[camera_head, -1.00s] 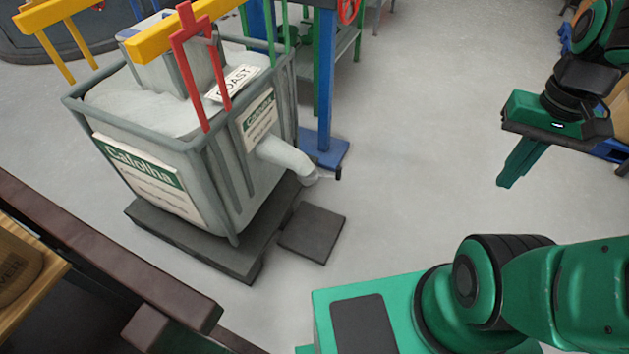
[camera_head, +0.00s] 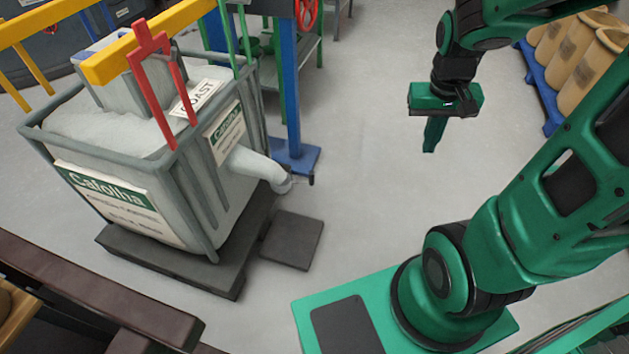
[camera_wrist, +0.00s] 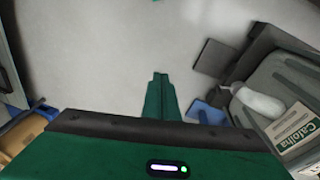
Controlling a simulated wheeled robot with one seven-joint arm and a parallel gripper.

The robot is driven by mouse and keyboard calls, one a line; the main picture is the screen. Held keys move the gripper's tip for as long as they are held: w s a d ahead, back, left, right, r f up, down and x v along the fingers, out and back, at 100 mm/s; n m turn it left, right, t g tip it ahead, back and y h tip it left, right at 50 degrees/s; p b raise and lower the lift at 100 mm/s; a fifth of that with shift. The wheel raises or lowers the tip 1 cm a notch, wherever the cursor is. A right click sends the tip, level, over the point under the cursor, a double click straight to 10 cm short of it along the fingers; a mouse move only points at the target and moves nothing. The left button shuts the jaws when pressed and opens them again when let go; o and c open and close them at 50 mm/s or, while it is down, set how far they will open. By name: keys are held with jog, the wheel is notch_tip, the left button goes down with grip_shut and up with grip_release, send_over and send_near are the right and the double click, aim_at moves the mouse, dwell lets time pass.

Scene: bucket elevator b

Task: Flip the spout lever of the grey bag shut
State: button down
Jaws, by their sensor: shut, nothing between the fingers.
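The grey bag (camera_head: 196,213) stands in a grey frame on a dark pallet at the left of the head view. Its pale spout (camera_head: 256,167) sticks out to the right and slopes down. A small dark lever (camera_head: 309,180) shows at the spout's end; its exact position is too small to tell. In the wrist view the spout (camera_wrist: 258,103) is at the right. My gripper (camera_head: 430,150) points down over open floor, well to the right of the spout and apart from it. Its green fingers (camera_wrist: 158,78) are together and empty.
A blue post (camera_head: 289,90) stands just behind the spout. A dark flat plate (camera_head: 292,240) lies on the floor below it. The floor between gripper and spout is clear.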

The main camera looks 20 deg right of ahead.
jog(key=w+a+f+n+t, duration=0.1)
jog(key=w+a+f, duration=0.2)
jog(key=w+f, duration=0.4)
jog(key=w+a+f+n+t, duration=0.1)
jog(key=w+a+f+n, duration=0.15)
jog(key=w+f, duration=0.5)
jog(key=w+a+f, duration=0.2)
jog(key=a+f, duration=0.4)
jog(key=f, duration=0.1)
jog(key=w+a+f+t+y, duration=0.1)
jog(key=w+a+f, duration=0.2)
jog(key=a+f, duration=0.3)
jog(key=shift+w+a+f+n+t, duration=0.25)
jog(key=shift+f+n, duration=0.2)
jog(key=shift+f, duration=0.35)
jog(key=shift+d, duration=0.1)
jog(key=w+f, duration=0.7)
jog(key=f, duration=0.2)
jog(key=shift+w+d, duration=0.15)
jog(key=shift+w, duration=0.15)
jog(key=shift+f, duration=0.1)
